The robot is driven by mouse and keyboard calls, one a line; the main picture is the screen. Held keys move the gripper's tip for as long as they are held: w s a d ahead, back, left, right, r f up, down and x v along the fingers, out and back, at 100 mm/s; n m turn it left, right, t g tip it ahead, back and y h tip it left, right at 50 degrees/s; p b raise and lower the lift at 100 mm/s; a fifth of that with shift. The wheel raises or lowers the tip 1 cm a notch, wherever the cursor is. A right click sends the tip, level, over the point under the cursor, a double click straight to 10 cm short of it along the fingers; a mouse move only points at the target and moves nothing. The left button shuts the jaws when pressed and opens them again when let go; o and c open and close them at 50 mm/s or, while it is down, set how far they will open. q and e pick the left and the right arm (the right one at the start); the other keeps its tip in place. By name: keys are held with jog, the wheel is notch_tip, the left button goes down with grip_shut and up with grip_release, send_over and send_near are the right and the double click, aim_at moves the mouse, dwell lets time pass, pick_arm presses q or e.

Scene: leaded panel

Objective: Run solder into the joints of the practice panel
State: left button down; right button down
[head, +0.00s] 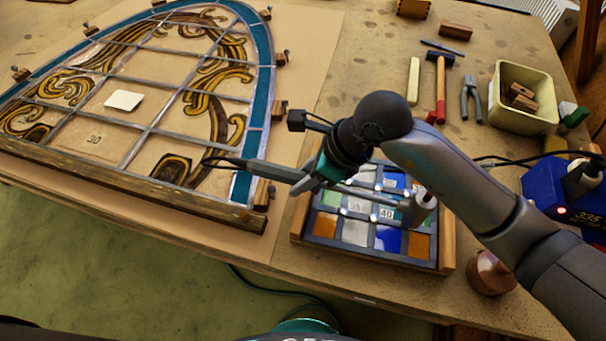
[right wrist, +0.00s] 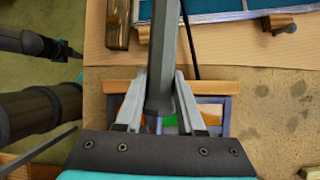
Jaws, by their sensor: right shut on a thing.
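The practice panel (head: 324,223) is a small grid of coloured glass panes in a wooden frame near the table's front edge. Bright spots show at several crossings. My right gripper (head: 310,186) is over its upper left part, shut on a grey soldering iron (head: 268,172). The iron's thick handle points left, its black cable trailing there. In the right wrist view, the iron (right wrist: 160,60) stands between both fingers (right wrist: 160,85), with its thin end over the panel. In the head view the tip is hard to make out, so I cannot tell whether it touches.
A large arched leaded panel (head: 262,80) lies left, with wooden clamps around it. A blue solder station (head: 545,190) stands right, near a round wooden piece (head: 491,272). Pliers (head: 471,98), a hammer (head: 440,85) and a cream bin (head: 510,118) lie behind.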

jog(key=shift+r+p, duration=2.1)
jog(key=shift+r, duration=1)
